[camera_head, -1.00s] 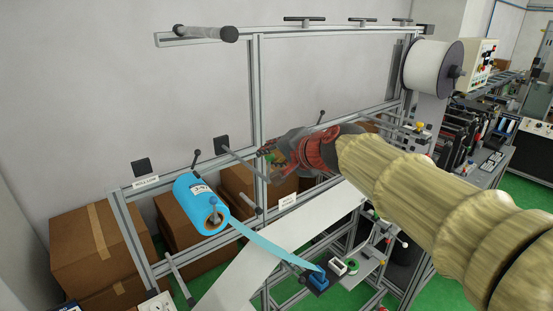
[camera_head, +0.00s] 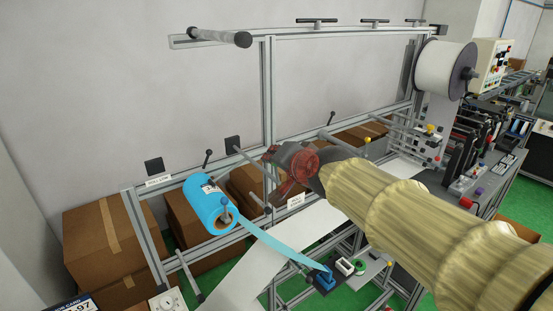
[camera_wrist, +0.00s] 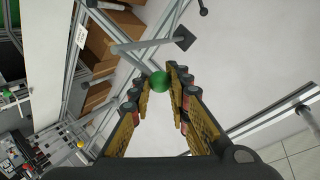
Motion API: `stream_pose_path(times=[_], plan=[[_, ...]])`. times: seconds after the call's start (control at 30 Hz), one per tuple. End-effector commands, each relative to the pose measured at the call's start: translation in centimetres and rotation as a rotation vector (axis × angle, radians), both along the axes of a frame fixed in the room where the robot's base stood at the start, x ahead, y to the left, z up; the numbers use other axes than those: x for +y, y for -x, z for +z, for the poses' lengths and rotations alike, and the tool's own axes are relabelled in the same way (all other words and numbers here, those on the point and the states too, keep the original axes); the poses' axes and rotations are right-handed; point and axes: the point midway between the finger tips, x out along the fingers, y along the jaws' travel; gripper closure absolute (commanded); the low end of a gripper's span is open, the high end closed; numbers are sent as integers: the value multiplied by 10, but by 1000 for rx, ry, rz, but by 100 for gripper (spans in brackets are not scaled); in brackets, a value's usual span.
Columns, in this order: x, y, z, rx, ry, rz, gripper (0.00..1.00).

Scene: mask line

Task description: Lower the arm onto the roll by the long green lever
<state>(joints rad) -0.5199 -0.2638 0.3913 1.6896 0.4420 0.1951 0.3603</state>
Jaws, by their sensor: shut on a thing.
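My gripper (camera_wrist: 160,84) is shut on the round green knob (camera_wrist: 160,80), which sits between the fingertips in the wrist view. The lever's shaft behind the knob is mostly hidden. In the head view my gripper (camera_head: 280,168) is above the white web, right of the blue roll (camera_head: 206,203); its fingers and the knob cannot be made out there. The blue roll sits on a spindle on the frame, with a blue strip (camera_head: 275,242) running from it down to the right. I cannot tell which part the lever moves.
A bare grey rod (camera_head: 256,162) on a black plate passes close by my gripper. Metal frame posts (camera_head: 267,90) and a top rail stand behind. A white spool (camera_head: 445,70) is at the upper right. Cardboard boxes (camera_head: 95,235) stand behind the frame.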

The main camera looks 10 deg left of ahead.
Motion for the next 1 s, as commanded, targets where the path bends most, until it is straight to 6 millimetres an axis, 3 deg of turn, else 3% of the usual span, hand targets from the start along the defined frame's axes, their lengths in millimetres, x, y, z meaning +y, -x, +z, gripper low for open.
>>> stream_pose_path(times=[0.07,0.1,0.4,0.77,1.0], plan=[[1,2,-11,18,9,4,100],[1,2,-11,18,9,4,81],[1,1,-9,15,6,3,64],[-1,3,-2,6,2,2,63],[-20,29,13,5,1,2,63]])
